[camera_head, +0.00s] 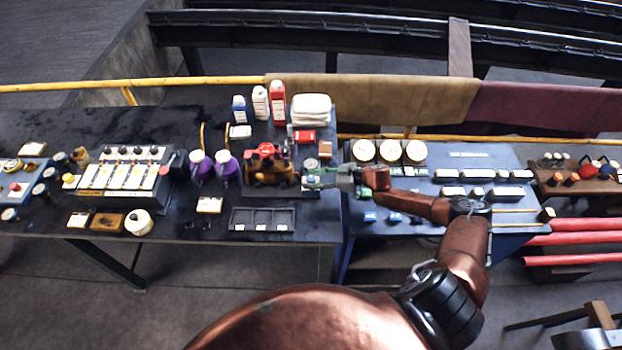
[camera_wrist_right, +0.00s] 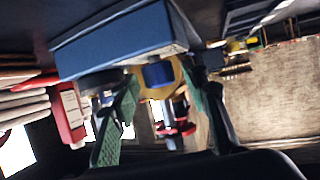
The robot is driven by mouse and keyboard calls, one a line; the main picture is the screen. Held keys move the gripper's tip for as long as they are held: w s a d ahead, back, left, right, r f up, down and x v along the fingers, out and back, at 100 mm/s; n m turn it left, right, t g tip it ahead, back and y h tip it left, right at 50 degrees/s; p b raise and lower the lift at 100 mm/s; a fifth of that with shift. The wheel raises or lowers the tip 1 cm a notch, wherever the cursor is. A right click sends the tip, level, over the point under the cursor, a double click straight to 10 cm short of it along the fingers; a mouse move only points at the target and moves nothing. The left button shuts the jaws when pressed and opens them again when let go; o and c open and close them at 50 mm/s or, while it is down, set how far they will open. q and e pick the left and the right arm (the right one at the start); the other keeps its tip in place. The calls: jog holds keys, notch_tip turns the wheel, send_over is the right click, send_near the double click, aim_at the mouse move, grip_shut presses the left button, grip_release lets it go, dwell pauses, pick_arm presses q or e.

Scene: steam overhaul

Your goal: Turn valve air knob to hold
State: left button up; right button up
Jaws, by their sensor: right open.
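My right gripper (camera_head: 318,181) reaches in from the right over the dark table, beside a small blue-and-white item (camera_head: 311,184). In the right wrist view its two green fingers (camera_wrist_right: 166,108) stand apart, with nothing clamped between them. Beyond and between them are a blue round part with a yellow collar (camera_wrist_right: 160,76) and a small red part (camera_wrist_right: 178,130). A large blue block (camera_wrist_right: 122,42) lies across the top of this tilted view. I cannot tell which part is the valve air knob, or read any hold mark. My left gripper is not in view.
An orange-brown device with a red top (camera_head: 266,165) stands just left of the gripper. An empty-looking dark tray (camera_head: 262,219) lies in front. Bottles (camera_head: 278,102) and white cloths (camera_head: 311,109) stand behind. A blue panel with several gauges (camera_head: 389,151) is on the right.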

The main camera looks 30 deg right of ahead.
jog(key=v, duration=1.1)
jog(key=shift+d, duration=0.2)
jog(key=shift+s, duration=0.15)
